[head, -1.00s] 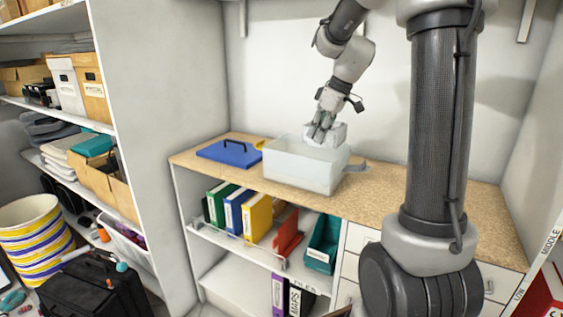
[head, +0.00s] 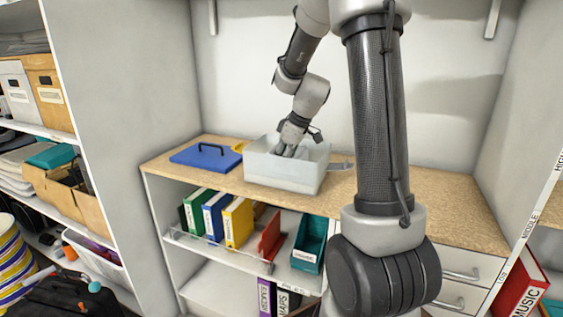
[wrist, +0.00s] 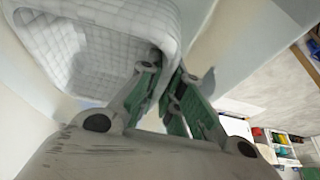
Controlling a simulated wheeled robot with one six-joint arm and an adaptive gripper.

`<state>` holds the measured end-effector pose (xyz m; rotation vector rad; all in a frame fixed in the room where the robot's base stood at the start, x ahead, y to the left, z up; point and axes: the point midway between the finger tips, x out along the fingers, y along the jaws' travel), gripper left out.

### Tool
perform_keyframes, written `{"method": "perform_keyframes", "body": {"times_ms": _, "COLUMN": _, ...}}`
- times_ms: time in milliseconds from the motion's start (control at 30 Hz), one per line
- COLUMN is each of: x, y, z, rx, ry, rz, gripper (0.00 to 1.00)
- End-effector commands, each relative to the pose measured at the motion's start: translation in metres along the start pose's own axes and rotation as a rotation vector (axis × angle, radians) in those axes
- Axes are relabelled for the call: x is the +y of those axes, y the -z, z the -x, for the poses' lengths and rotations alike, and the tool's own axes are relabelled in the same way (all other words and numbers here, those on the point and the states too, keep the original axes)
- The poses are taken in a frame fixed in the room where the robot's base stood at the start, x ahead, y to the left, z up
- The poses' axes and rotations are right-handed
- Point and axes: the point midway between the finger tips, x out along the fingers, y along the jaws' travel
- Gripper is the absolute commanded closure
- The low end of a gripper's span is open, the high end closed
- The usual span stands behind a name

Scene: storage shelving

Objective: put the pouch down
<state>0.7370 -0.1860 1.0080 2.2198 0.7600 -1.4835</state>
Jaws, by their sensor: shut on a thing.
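The pouch (wrist: 95,45) is white and quilted and fills the upper left of the wrist view. My gripper (wrist: 168,92) is shut on its edge, with green-padded fingers on either side. In the head view my gripper (head: 286,151) reaches down into a pale translucent bin (head: 283,176) on the countertop. The pouch is hidden there behind the bin's front wall and my fingers. I cannot tell whether it touches the bin floor.
A blue lid with a dark handle (head: 207,158) lies left of the bin, with a yellow item (head: 240,146) behind it. The countertop (head: 440,200) is clear at the right. Binders (head: 237,221) stand on the shelf below.

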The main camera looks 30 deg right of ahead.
Motion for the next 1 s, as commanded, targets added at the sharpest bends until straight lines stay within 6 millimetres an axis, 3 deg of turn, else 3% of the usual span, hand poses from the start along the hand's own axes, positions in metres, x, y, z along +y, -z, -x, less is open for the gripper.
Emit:
{"method": "perform_keyframes", "body": {"times_ms": 333, "x": 0.000, "y": -0.002, "z": -0.005, "rx": 0.001, "ry": -0.001, "rz": -0.001, "gripper": 1.00}}
{"method": "perform_keyframes", "body": {"times_ms": 400, "x": 0.000, "y": -0.002, "z": -0.005, "rx": 0.001, "ry": -0.001, "rz": -0.001, "gripper": 0.84}}
{"method": "perform_keyframes", "body": {"times_ms": 733, "x": 0.000, "y": -0.001, "z": -0.003, "rx": 0.001, "ry": -0.002, "rz": 0.000, "gripper": 0.84}}
{"method": "perform_keyframes", "body": {"times_ms": 867, "x": 0.001, "y": 0.000, "z": 0.011, "rx": 0.003, "ry": -0.004, "rz": 0.001, "gripper": 0.84}}
{"method": "perform_keyframes", "body": {"times_ms": 1000, "x": 0.001, "y": -0.001, "z": 0.040, "rx": 0.004, "ry": -0.006, "rz": 0.000, "gripper": 0.84}}
